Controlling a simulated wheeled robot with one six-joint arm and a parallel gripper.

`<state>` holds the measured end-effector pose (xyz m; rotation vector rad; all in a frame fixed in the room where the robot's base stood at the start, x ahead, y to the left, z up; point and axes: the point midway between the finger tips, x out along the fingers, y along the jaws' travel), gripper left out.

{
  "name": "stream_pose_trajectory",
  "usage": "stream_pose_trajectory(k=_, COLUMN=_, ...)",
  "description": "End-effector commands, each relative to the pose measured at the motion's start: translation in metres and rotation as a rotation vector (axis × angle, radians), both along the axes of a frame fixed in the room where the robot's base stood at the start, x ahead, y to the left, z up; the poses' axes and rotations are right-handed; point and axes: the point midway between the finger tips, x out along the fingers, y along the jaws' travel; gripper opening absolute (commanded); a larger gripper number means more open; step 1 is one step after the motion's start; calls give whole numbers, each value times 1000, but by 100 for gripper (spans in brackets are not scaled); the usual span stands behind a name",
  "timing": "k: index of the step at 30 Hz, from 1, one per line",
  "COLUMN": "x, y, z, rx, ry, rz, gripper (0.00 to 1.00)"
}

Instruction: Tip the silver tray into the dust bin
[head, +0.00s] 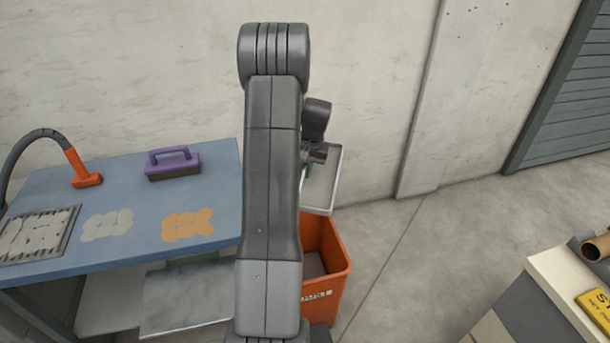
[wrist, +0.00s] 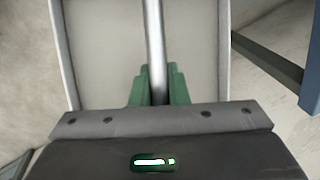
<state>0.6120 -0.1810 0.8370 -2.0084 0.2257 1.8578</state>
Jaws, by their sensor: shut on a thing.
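The silver tray (head: 324,183) is in the air behind my arm, above the back of the orange dust bin (head: 337,277). My gripper (wrist: 155,80) has green fingers closed around the round metal bar of the tray (wrist: 95,50), which fills the upper part of the wrist view. The visible part of the tray floor looks pale and bare. My arm hides the tray's left part and the bin's left part in the head view. I cannot tell exactly how far the tray is tilted. The bin stands on the floor, open at the top, with white lettering on its front.
A blue-topped table (head: 130,190) stands left of the bin, with a purple-handled brush (head: 174,162), an orange-ended hose (head: 84,170) and a grate (head: 38,236). A bench (head: 550,290) stands at lower right. The floor between bin and bench is clear.

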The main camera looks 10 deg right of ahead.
Motion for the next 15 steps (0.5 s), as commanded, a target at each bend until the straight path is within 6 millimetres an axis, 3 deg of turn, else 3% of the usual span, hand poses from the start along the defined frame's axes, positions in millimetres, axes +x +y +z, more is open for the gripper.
stream_pose_trajectory(k=15, x=-14, y=8, z=-4, rx=-88, ry=-173, rz=1, gripper=0)
